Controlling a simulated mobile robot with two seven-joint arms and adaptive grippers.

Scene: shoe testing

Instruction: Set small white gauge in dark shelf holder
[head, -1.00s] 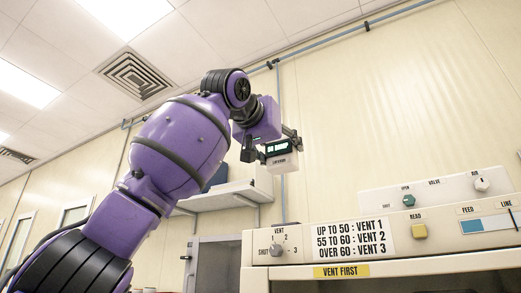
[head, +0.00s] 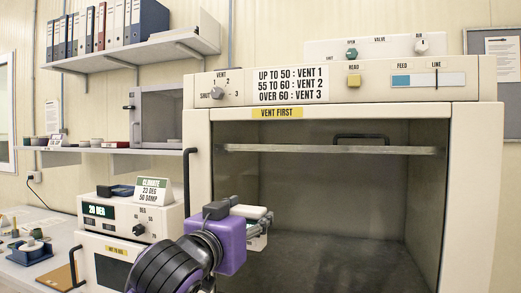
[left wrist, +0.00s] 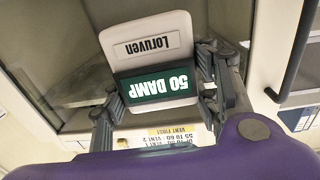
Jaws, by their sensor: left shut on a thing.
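My left gripper (head: 263,226) is in front of the lower left of the open test chamber, at its mouth. It is shut on the small white gauge (left wrist: 152,40), one finger on each side in the left wrist view. The gauge has a dark green display reading "50 DAMP" and a "Loruven" label, upside down there. In the head view the gauge is mostly hidden by the gripper. A thin dark frame (head: 361,136), which looks like the holder, stands at the chamber's shelf (head: 330,150), above and right of my gripper. My right gripper is not in view.
The chamber's cream front (head: 200,150) frames a wide opening; the space below its shelf looks empty. A climate unit (head: 130,218) reading "20 DEG" stands left of my arm, with a "50 DAMP" card on top. Wall shelves (head: 140,50) hold binders.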

